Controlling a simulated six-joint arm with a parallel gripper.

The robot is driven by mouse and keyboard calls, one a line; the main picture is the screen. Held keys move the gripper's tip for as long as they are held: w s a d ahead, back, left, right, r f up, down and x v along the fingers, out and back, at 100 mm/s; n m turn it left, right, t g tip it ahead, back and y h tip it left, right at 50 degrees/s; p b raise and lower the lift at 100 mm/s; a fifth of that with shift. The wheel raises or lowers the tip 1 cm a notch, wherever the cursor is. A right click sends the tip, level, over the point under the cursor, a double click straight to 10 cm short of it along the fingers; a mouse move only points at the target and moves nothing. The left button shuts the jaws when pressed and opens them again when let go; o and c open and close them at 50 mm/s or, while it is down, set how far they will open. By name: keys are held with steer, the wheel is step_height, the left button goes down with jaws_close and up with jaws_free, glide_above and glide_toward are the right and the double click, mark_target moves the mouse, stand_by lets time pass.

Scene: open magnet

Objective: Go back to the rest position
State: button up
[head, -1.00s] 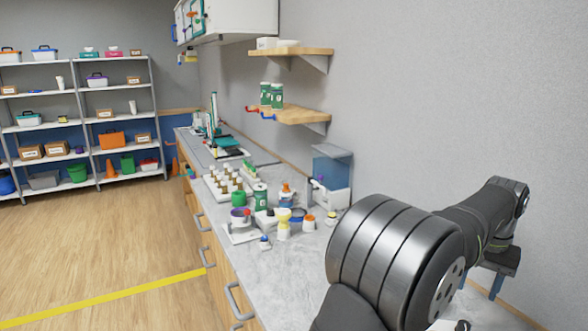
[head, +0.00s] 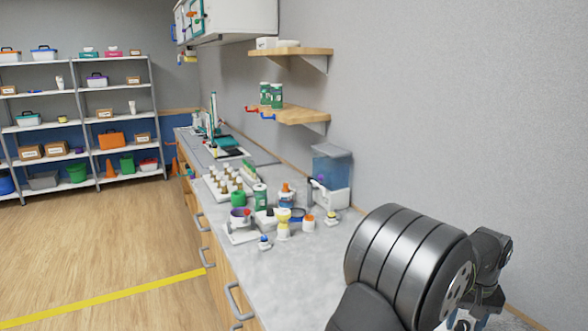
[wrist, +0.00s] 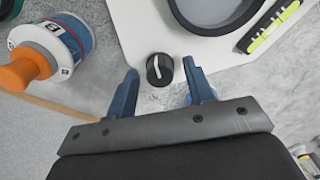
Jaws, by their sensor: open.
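My gripper (wrist: 160,72) is open, with two blue fingers spread apart in the wrist view. A small black knob (wrist: 159,71) with a white mark shows between the fingertips, and nothing is clamped. I cannot tell how far the knob is from the fingers. In the head view my arm is folded at the lower right over the near end of the counter (head: 300,285). The fingers cannot be made out clearly there.
The wrist view shows a white plate (wrist: 140,32) with a dark ring, a yellow-green strip (wrist: 271,28) and an orange-handled spool (wrist: 50,50). In the head view, bottles and small items, including a clear blue-tinted container (head: 331,165), stand farther along the counter. Wooden shelves (head: 300,114) jut from the wall.

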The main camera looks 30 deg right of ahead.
steer(key=n, duration=0.2)
steer(key=shift+n, duration=0.3)
step_height(320, 180, up, 13)
steer(key=shift+f, duration=0.1)
step_height(320, 180, down, 13)
steer(key=shift+r, duration=0.1)
steer(key=shift+m, duration=2.2)
